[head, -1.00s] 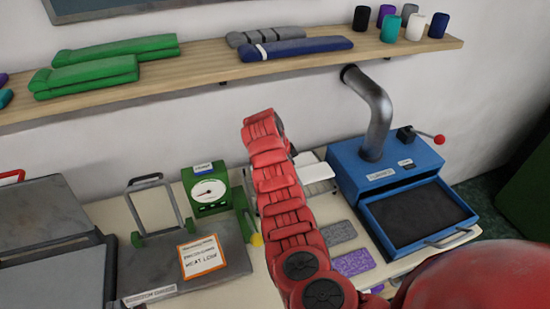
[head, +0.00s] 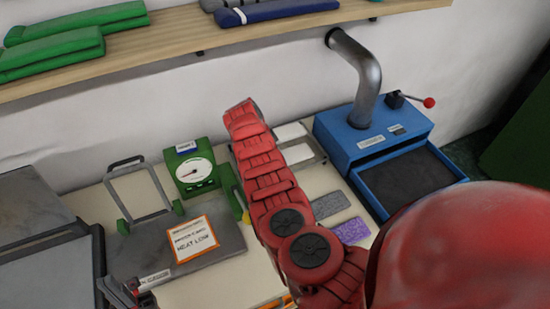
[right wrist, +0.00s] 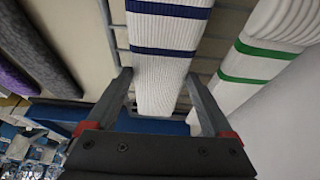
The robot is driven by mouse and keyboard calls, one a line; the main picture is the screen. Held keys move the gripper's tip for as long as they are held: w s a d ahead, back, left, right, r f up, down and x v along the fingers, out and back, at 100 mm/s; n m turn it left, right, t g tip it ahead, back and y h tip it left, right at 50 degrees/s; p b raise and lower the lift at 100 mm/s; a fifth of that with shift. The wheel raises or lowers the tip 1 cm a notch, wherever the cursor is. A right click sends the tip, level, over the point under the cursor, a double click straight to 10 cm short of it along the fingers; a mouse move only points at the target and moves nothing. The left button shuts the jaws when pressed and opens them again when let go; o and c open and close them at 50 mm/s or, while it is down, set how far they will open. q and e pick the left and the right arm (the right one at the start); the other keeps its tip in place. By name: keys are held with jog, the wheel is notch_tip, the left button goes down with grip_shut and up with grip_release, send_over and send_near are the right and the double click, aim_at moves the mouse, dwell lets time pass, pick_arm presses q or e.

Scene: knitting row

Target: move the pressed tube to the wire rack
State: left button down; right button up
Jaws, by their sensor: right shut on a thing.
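In the right wrist view, my right gripper (right wrist: 158,80) is shut on a white ribbed tube with blue bands (right wrist: 163,62), a finger on each side. Wires of the wire rack (right wrist: 112,30) show close around the tube; I cannot tell whether it rests on them. A second white tube with green bands (right wrist: 262,52) lies to the right. In the head view, part of the wire rack (head: 318,146) shows with white on it, behind my red right arm, which hides the right gripper. Only a small part of my left gripper (head: 132,291) shows at the lower left; its jaws are unclear.
A blue box with an open tray (head: 410,182) and pipe stands right of the rack. Grey (head: 330,204) and purple (head: 351,230) pieces lie in front. A green dial gauge (head: 194,170) and a plate with a "heat low" card (head: 193,240) are left. A shelf runs above.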

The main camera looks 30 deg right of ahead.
jog(key=shift+f, duration=0.15)
jog(key=o, duration=1.1)
jog(key=shift+c, duration=0.2)
jog(key=shift+r, duration=0.2)
